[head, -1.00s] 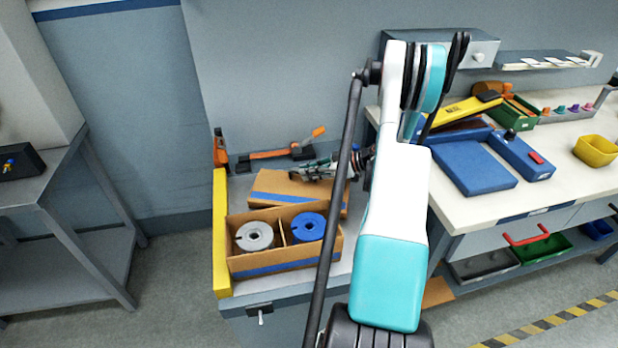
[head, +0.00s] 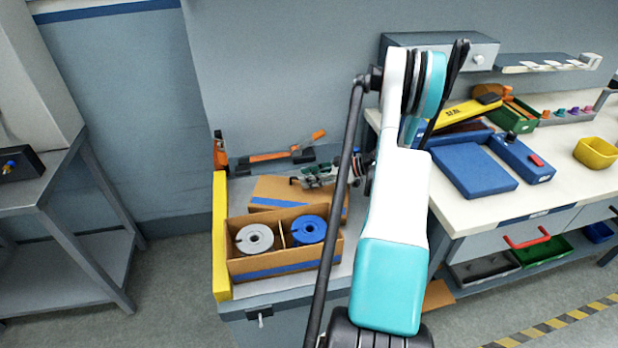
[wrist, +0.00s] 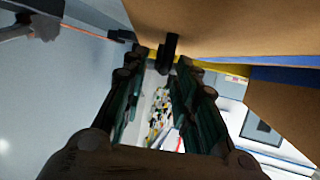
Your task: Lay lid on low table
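The lid (head: 272,190) is a flat brown cardboard piece with a blue stripe along its near side. In the head view it is behind the open cardboard box (head: 285,262), over the low table (head: 345,268); I cannot tell whether it touches the table top. My gripper (head: 297,182) is at the lid's far side. In the wrist view the lid (wrist: 225,28) fills the upper right, and the dark fingertips of my gripper (wrist: 168,52) come together at its edge. They look shut on that edge, though the contact itself is partly hidden.
The box holds a grey pulley (head: 254,239) and a blue pulley (head: 309,230). A yellow rail (head: 221,235) borders the table's left side. An orange-handled tool (head: 270,157) lies at the back. A white workbench (head: 480,208) stands to the right.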

